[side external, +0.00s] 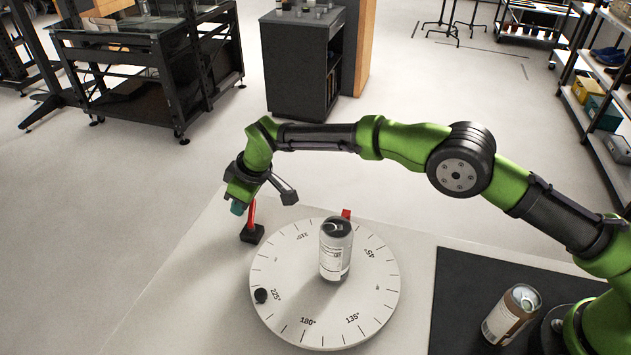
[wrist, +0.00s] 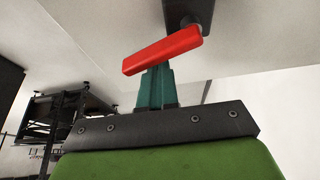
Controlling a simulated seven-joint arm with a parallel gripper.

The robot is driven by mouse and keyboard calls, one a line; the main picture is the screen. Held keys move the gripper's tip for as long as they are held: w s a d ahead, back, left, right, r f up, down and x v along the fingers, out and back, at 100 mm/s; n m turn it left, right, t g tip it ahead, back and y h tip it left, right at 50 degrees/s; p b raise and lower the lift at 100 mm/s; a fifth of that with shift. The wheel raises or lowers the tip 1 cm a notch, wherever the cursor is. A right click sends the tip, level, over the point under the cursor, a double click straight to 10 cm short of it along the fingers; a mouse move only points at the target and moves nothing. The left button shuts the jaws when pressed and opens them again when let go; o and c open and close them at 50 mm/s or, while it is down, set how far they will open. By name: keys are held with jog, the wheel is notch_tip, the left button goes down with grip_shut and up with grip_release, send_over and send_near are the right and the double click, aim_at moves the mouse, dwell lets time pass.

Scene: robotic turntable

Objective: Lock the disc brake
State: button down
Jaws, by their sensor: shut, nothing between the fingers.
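The disc brake is a black block (side external: 252,233) with a red lever (side external: 251,211) standing up from it, at the left edge of the turntable (side external: 290,322). My gripper (side external: 238,208) is just left of the lever's upper part. In the wrist view, the red lever (wrist: 163,50) lies slanted across the teal fingertips (wrist: 155,72), with the dark block (wrist: 188,12) above it. The fingers are together with nothing between them. The lever hides part of the tips, and I cannot tell whether they touch it.
A silver-white can (side external: 335,250) stands upright on the turntable, with a small red piece (side external: 346,213) behind it. A black knob (side external: 261,295) sits near the disc's left edge. Another can (side external: 510,315) stands on the dark mat (side external: 460,290) at right. Open table lies left of the disc.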

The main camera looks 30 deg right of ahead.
jog(key=shift+d, duration=0.8)
jog(key=shift+s+d, duration=0.1)
jog(key=shift+d, duration=0.05)
notch_tip(320, 180, up, 7)
dwell(0.8)
